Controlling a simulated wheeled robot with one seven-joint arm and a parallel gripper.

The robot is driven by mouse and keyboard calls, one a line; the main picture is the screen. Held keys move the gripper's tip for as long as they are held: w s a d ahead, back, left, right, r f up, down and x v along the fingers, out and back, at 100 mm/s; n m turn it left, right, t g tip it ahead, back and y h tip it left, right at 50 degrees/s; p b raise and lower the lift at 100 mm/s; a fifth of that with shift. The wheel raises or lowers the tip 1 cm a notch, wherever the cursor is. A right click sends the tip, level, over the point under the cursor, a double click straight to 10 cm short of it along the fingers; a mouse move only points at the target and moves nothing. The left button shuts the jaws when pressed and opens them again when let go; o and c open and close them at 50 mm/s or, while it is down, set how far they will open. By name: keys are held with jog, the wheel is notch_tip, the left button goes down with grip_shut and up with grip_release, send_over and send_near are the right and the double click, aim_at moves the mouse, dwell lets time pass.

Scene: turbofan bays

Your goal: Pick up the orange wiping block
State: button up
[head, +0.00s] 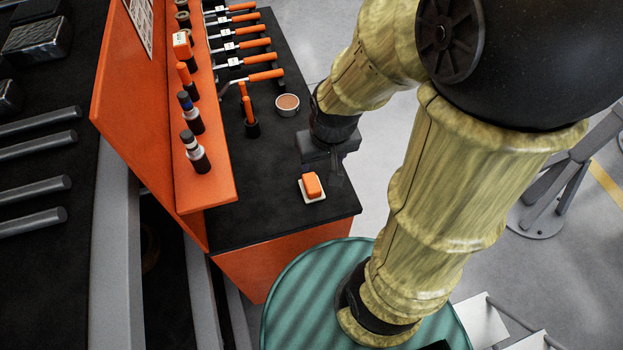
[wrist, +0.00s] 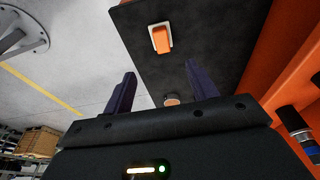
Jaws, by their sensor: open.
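The orange wiping block (head: 312,185) has a white base and sits on the black top of the orange cart (head: 280,224), near its front right corner. It also shows in the wrist view (wrist: 161,38), beyond the fingertips and near the black top's edge. My gripper (head: 338,170) is just behind and to the right of the block in the head view, above the cart's right edge. In the wrist view its two dark fingers (wrist: 160,82) are apart with nothing held between them. I cannot tell the exact height of the fingers over the top.
A round tin (head: 287,104) stands behind my gripper. A row of orange-handled tools (head: 240,46) lies at the back. Bottles (head: 195,152) stand on the orange shelf at left. The top around the block is clear.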

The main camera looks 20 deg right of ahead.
jog(key=shift+o, duration=0.4)
jog(key=g+p, duration=0.3)
jog(key=p, duration=0.3)
send_over(310, 181)
notch_tip(310, 181, down, 4)
jog(key=shift+f, duration=0.2)
jog(key=shift+w, duration=0.15)
jog(key=f, duration=1.2)
jog(key=shift+s+f, duration=0.15)
jog(key=shift+s, duration=0.05)
jog(key=shift+f, duration=0.1)
